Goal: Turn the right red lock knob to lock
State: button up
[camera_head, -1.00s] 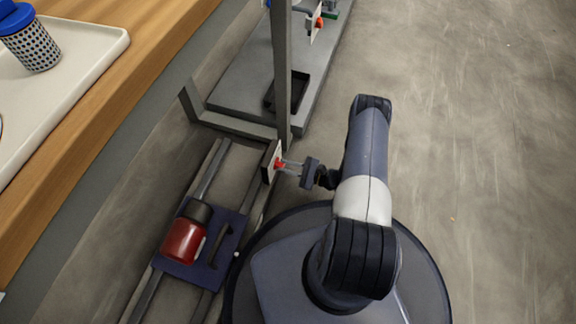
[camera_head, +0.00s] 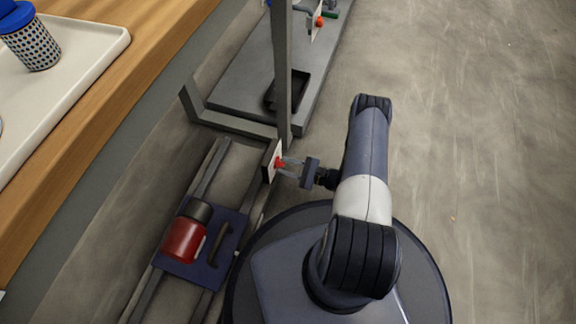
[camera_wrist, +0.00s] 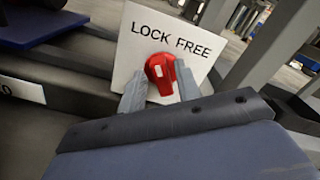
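The red lock knob (camera_wrist: 160,72) sits on a white plate (camera_wrist: 140,45) marked LOCK on the left and FREE on the right. In the wrist view the upper end of the knob leans toward the LOCK word. My gripper (camera_wrist: 160,90) has one finger on each side of the knob. The fingers look spread, with a small gap beside the knob's lower part; contact higher up is hard to judge. In the head view, my gripper (camera_head: 284,165) reaches the knob (camera_head: 279,163) from the right.
A second red knob (camera_head: 319,21) is farther back on the frame. A grey upright post (camera_head: 282,75) stands just behind the near plate. Open floor lies to the right.

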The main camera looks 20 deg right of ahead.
jog(key=shift+o, duration=0.6)
jog(key=shift+s+d, duration=0.15)
jog(key=shift+d, duration=0.1)
jog(key=p+v, duration=0.2)
jog(key=v, duration=0.8)
jog(key=shift+s, duration=0.1)
jog(key=b+x, duration=0.2)
jog(key=x, duration=0.8)
jog(key=shift+w+a, duration=0.25)
jog(key=shift+a, duration=0.05)
jog(key=shift+d, duration=0.1)
